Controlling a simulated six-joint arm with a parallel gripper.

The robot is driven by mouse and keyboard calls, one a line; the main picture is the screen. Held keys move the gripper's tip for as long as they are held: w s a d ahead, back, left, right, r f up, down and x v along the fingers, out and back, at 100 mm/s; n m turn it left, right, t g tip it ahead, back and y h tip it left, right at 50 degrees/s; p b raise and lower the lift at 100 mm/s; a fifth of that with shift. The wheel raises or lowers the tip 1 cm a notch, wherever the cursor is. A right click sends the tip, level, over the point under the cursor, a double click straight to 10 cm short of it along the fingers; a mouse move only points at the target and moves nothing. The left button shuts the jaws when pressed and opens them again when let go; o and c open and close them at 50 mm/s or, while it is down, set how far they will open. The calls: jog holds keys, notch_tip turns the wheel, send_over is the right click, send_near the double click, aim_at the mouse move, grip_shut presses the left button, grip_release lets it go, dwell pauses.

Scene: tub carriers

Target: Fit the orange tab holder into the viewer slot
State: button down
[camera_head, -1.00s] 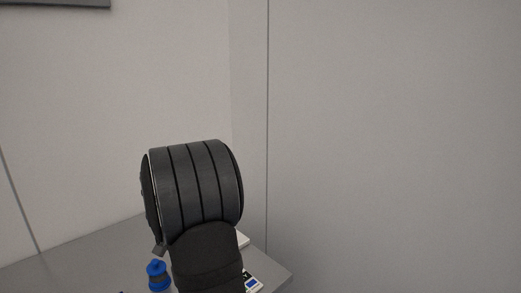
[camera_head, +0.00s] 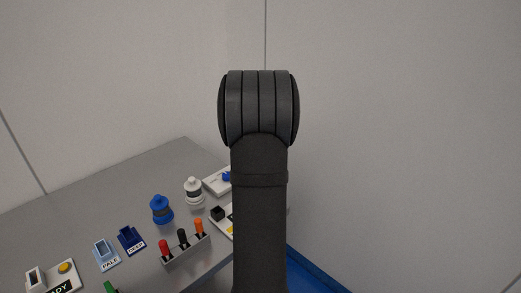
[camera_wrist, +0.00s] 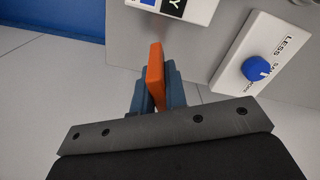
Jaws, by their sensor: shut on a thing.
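My gripper (camera_wrist: 156,82) is shut on the orange tab holder (camera_wrist: 155,70), a flat orange bar between its two blue-grey fingers in the wrist view. The bar juts out past the fingertips, close to the table edge. In the head view my arm hides the gripper and the holder. I cannot make out the viewer slot for certain. A white device (camera_head: 228,231) with a black block and a yellow spot is partly hidden behind my arm in the head view.
A white dial box (camera_wrist: 275,35) with a blue knob lies right of the gripper in the wrist view. The grey table (camera_head: 130,190) also bears a blue bottle (camera_head: 161,210), a white bottle (camera_head: 194,192), a PALE tray (camera_head: 104,254), a DEEP tray (camera_head: 131,240) and a tool rack (camera_head: 186,250).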

jog(key=a+r+n, duration=0.1)
jog(key=a, duration=0.7)
jog(key=a+r+n, duration=0.2)
jog(key=a, duration=0.6)
jog(key=a+r+n, duration=0.2)
jog(key=a, duration=0.6)
jog(key=shift+a+r, duration=0.15)
jog(key=shift+a, duration=0.25)
jog(key=s+a+n, duration=0.2)
jog(key=s+a, duration=0.6)
jog(key=a, duration=0.3)
jog(key=s+a+n, duration=0.2)
jog(key=s+a, duration=0.5)
jog(key=a, duration=0.4)
jog(key=s+a+n, duration=0.1)
jog(key=s+a, duration=0.5)
jog(key=s, duration=0.3)
jog(key=s+a+n, duration=0.2)
jog(key=s+a, duration=0.4)
jog(key=s, duration=0.4)
jog(key=shift+s+a+r, duration=0.15)
jog(key=shift+a+r, duration=0.15)
jog(key=shift+a, duration=0.05)
jog(key=shift+f, duration=2.9)
jog(key=shift+f, duration=1.95)
